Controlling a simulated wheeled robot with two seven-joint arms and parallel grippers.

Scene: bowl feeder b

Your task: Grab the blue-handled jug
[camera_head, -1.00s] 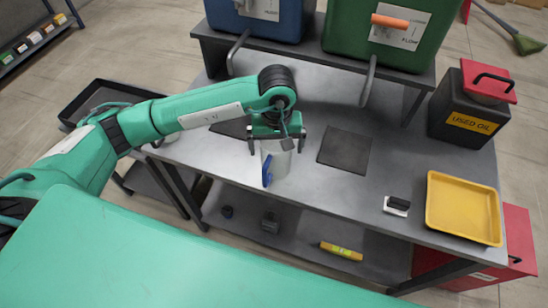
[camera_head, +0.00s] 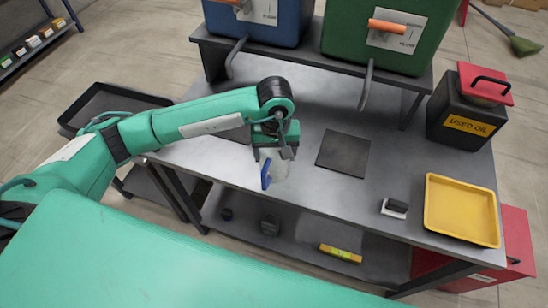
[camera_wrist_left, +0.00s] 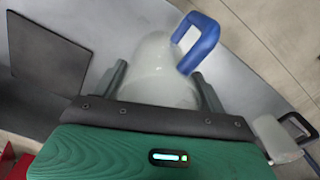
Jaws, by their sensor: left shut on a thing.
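The jug (camera_head: 278,165) is pale and translucent with a blue handle (camera_head: 266,175). It stands at the front edge of the grey workbench (camera_head: 310,200), and the handle faces the front. My left gripper (camera_head: 275,155) is over the jug from above, shut on its body. In the left wrist view the jug (camera_wrist_left: 160,75) sits between the two fingers of my left gripper (camera_wrist_left: 163,85); its blue handle (camera_wrist_left: 205,40) stands clear of them. The gripper hides the jug's upper part in the head view. My right gripper is not in view.
Blue (camera_head: 262,25) and green (camera_head: 375,40) tanks with spouts stand on a raised shelf behind. A dark square mat (camera_head: 343,152) lies right of the jug. Farther right are a small black-and-white block (camera_head: 395,208), a yellow tray (camera_head: 460,212) and a used-oil can (camera_head: 465,115).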

